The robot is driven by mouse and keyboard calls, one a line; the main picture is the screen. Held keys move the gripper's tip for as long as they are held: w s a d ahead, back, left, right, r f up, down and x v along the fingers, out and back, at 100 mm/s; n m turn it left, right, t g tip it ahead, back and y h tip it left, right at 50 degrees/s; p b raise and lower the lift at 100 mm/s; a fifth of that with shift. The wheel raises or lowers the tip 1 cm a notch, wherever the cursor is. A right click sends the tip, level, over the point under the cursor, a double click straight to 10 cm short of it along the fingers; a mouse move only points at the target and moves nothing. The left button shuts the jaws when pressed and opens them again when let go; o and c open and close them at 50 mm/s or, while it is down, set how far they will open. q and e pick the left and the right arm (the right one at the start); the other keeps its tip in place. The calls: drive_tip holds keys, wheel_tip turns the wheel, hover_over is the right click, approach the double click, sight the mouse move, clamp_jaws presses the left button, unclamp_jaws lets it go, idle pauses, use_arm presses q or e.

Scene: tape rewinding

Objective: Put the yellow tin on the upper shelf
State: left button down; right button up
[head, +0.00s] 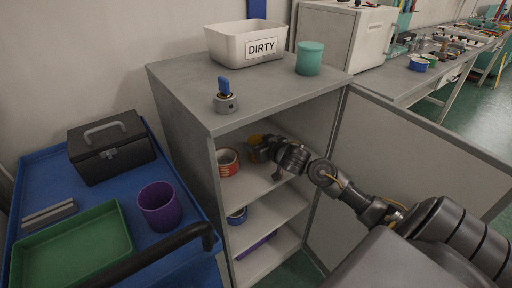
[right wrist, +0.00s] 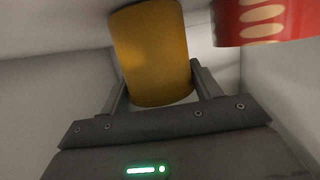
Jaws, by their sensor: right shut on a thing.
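The yellow tin (right wrist: 152,52) is between the fingers of my right gripper (right wrist: 155,85) in the right wrist view, and the gripper is shut on it. In the head view my right gripper (head: 264,150) reaches into the open cabinet (head: 178,112), over the upper shelf (head: 250,187). Only a small part of the yellow tin (head: 254,139) shows there, behind the gripper. I cannot tell whether the tin touches the shelf. My left gripper is not in view.
A red tin (head: 228,162) stands on the upper shelf, left of my right gripper, and shows close by in the right wrist view (right wrist: 268,20). A blue roll (head: 237,216) is on the shelf below. The open cabinet door (head: 400,150) is to the right of my arm.

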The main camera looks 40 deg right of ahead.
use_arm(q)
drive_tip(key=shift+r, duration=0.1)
use_arm(e)
drive_tip(key=shift+f, duration=0.15)
drive_tip(key=o, duration=1.1)
drive_tip(key=shift+o, duration=0.2)
drive_tip(key=shift+s+r, duration=0.15)
drive_tip(key=shift+r, duration=0.1)
drive_tip(key=p+v, duration=0.4)
drive_tip(key=v, duration=0.2)
drive_tip(key=shift+r+p, duration=0.1)
drive_tip(key=shift+p, duration=0.2)
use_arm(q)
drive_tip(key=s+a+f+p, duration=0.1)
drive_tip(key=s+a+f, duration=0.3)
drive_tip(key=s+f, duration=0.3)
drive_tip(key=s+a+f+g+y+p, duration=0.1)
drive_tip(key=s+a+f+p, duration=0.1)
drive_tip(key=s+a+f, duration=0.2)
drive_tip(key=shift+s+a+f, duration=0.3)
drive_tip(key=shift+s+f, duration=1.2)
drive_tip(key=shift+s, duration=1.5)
use_arm(e)
drive_tip(key=shift+v, duration=2.9)
